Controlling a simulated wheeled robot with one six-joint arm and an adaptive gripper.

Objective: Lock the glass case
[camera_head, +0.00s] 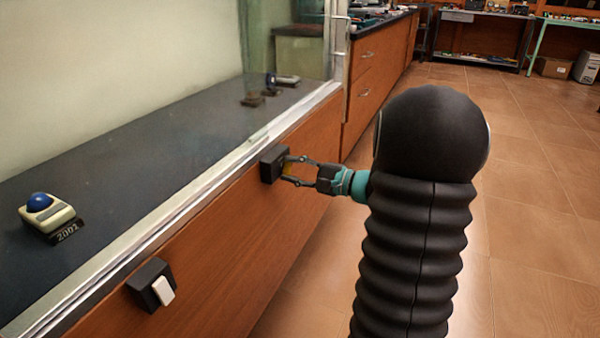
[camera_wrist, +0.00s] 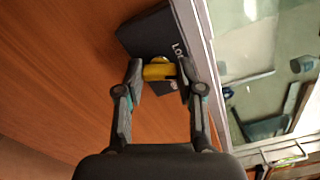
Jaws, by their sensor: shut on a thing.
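The glass case (camera_head: 160,70) has a sliding glass front above a wooden panel. A black lock box (camera_head: 272,163) sits on that panel just below the metal rail. In the wrist view the box (camera_wrist: 148,35) carries white letters, partly hidden, that begin "LO". A yellow knob (camera_wrist: 158,71) stands out from the box. My gripper (camera_wrist: 160,75) is shut on the yellow knob, one finger on each side. In the head view my gripper (camera_head: 284,172) reaches the box from the right. I cannot tell whether the lock is turned.
A second black box with a white switch (camera_head: 164,290) is on the panel at lower left. Inside the case are a trackball device (camera_head: 42,212) with a label and other small devices (camera_head: 282,82). Wooden drawers (camera_head: 378,65) stand beyond. The tiled floor (camera_head: 520,210) at right is clear.

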